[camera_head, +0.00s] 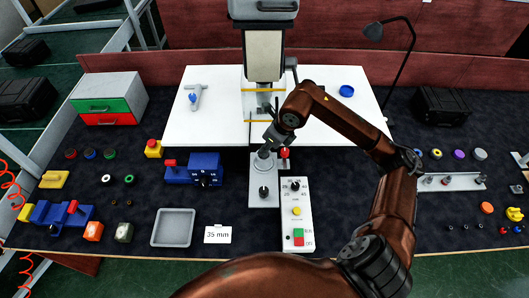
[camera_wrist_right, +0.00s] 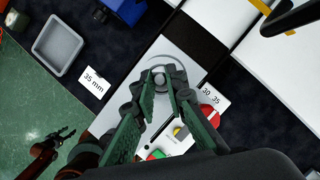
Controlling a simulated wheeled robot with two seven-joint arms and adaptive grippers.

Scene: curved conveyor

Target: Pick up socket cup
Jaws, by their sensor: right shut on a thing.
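My right gripper (camera_head: 268,143) reaches down over a grey plate (camera_head: 265,176) near the middle of the table. In the right wrist view, its green-padded fingers (camera_wrist_right: 160,80) close in on a small grey round piece (camera_wrist_right: 158,79), which I take to be the socket cup. The fingers hide most of it, and I cannot tell whether it is clear of the plate.
A control box (camera_head: 297,215) with buttons stands right of the plate, and a red-topped knob (camera_head: 284,153) is close by. A blue vise (camera_head: 195,170), a grey tray (camera_head: 174,227) and a "35 mm" card (camera_head: 217,234) lie to the left. A press (camera_head: 264,55) rises behind.

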